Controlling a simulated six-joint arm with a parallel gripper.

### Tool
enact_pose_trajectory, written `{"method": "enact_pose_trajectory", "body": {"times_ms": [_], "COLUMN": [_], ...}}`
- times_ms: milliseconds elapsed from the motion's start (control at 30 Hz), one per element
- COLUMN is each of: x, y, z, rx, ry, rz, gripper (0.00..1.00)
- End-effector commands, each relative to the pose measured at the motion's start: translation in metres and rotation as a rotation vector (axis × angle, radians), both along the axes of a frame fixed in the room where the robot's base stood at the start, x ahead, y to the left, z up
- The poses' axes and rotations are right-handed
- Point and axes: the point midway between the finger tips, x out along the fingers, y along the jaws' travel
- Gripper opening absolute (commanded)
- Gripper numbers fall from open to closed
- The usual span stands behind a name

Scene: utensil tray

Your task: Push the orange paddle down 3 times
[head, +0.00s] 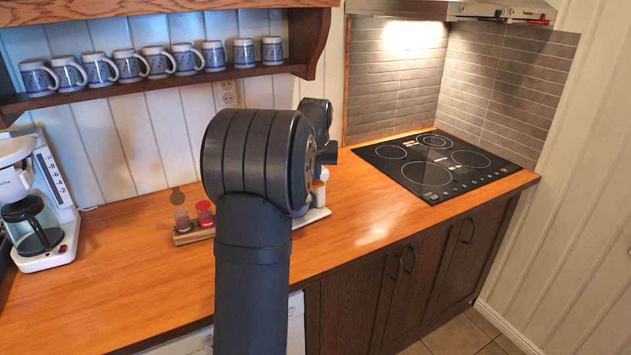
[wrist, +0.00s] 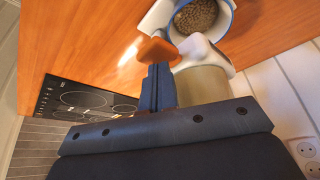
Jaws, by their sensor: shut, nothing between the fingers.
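The orange paddle (wrist: 157,50) shows in the wrist view, next to a white and blue device (wrist: 205,50). A round container of brown grains (wrist: 196,18) sits at the top of that view beside the paddle. My gripper (wrist: 158,72) is shut and empty, its dark fingertips right at the near end of the paddle. I cannot tell whether they touch it. In the head view my arm hides the paddle and my fingertips. Part of the white device (head: 315,213) shows behind the arm on the wooden counter.
A wooden holder (head: 194,234) with small red and grey cups stands left of my arm. A white coffee maker (head: 40,205) is at far left. The black cooktop (head: 437,162) is at right. Mugs (head: 130,66) line the shelf above. The counter (head: 125,265) is clear at front left.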

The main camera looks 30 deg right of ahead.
Motion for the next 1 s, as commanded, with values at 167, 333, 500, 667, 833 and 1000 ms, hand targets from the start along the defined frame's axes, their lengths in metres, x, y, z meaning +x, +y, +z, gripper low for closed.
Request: {"method": "enact_pose_trajectory", "body": {"times_ms": [167, 333, 500, 667, 833, 1000], "x": [0.0, 0.0, 0.0, 0.0, 0.0, 0.0], "y": [0.0, 0.0, 0.0, 0.0, 0.0, 0.0], "z": [-0.006, -0.011, -0.017, -0.021, -0.021, -0.02], "rx": [0.001, 0.001, 0.001, 0.001, 0.001, 0.001], "ry": [0.001, 0.002, 0.002, 0.002, 0.002, 0.001], "rz": [0.0, 0.0, 0.0, 0.0, 0.0, 0.0], "gripper": [0.0, 0.0, 0.0, 0.0, 0.0, 0.0]}}
